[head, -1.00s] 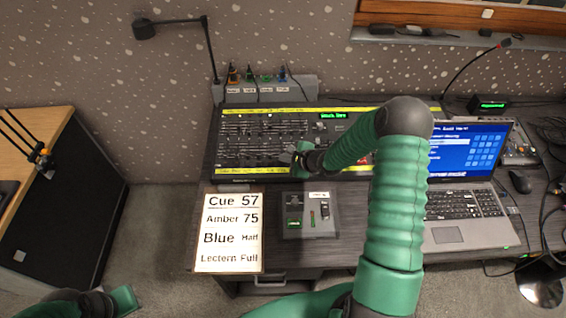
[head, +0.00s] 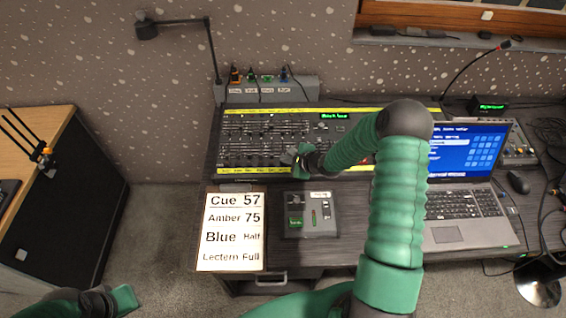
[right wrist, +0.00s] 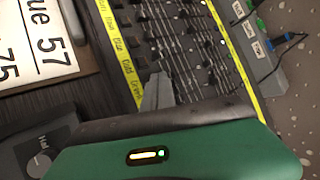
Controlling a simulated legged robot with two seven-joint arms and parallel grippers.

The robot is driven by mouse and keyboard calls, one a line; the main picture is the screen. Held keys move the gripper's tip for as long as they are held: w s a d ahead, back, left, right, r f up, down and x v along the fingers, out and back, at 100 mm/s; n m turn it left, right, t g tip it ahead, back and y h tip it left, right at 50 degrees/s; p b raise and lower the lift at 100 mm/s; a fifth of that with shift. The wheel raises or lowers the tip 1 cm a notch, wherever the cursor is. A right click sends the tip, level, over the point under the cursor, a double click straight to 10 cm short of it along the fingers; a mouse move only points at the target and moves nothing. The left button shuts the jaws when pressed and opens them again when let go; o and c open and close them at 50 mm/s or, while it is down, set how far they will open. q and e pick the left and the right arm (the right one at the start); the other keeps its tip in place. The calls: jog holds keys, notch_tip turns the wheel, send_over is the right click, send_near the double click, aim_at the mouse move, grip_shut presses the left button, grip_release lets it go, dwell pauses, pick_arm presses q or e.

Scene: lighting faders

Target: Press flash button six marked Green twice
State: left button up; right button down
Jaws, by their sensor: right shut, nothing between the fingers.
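The lighting desk (head: 262,128) is a dark console with rows of faders and yellow label strips along its back and front edges. In the right wrist view the front strip (right wrist: 117,45) carries small labels; the one nearest my fingers seems to read Green (right wrist: 137,97). My right gripper (head: 290,156) is shut and empty over the desk's front edge. Its grey fingertips (right wrist: 157,88) are beside that label and hide the button there, so I cannot tell whether they touch it. My left gripper (head: 124,299) is at the lower left, away from the desk; its jaws are unclear.
A cue card (head: 232,262) and a small grey control box (head: 326,228) lie in front of the desk. A laptop (head: 462,233) stands to the right, beyond my right arm. A grey connector box (head: 304,91) and a lamp (head: 212,50) stand behind.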

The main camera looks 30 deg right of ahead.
jog(key=shift+f, duration=0.3)
dwell(0.5)
jog(key=shift+a+r+p, duration=0.2)
jog(key=shift+r+p, duration=0.6)
jog(key=shift+p, duration=0.2)
jog(key=r+p, duration=0.5)
jog(key=shift+s+a, duration=0.15)
jog(key=shift+s, duration=0.05)
dwell(0.4)
